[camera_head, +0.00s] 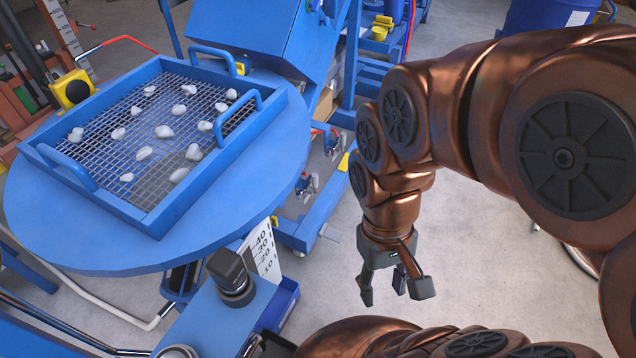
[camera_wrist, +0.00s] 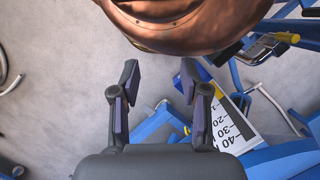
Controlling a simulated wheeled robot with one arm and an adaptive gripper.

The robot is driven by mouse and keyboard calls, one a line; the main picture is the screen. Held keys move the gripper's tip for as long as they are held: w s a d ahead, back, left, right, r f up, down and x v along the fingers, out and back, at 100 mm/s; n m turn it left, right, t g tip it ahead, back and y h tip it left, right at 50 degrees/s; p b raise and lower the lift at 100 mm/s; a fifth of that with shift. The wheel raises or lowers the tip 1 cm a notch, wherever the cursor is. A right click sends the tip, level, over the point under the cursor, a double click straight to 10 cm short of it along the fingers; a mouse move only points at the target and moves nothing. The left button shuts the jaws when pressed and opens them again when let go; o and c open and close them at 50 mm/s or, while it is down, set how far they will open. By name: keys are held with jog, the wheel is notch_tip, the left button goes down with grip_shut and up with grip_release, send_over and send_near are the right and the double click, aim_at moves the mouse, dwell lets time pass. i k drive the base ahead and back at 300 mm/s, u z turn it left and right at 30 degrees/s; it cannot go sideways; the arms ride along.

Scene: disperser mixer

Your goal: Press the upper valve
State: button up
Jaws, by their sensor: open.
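Two small valve-like fittings show on the blue frame right of the round blue table in the head view. The upper fitting (camera_head: 331,140) has red and blue parts. The lower fitting (camera_head: 303,184) has a blue handle and grey metal body. Both are small, and I cannot tell for sure which is the task's valve. My gripper (camera_head: 396,288) points down over bare floor, right of and nearer than these fittings, apart from them. Its fingers are spread and empty. In the wrist view my gripper (camera_wrist: 159,80) also shows open, with only floor between its fingertips.
A blue sieve tray (camera_head: 270,110) with several white lumps rests on the round table (camera_head: 30,215). A black knob (camera_head: 230,272) tops a blue housing at the front. A white numbered scale (camera_head: 263,248) stands beside it and shows in the wrist view (camera_wrist: 232,126).

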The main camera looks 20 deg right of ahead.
aim_at(315, 184)
jog(key=u, duration=0.7)
jog(key=k, duration=0.85)
jog(key=u, duration=0.35)
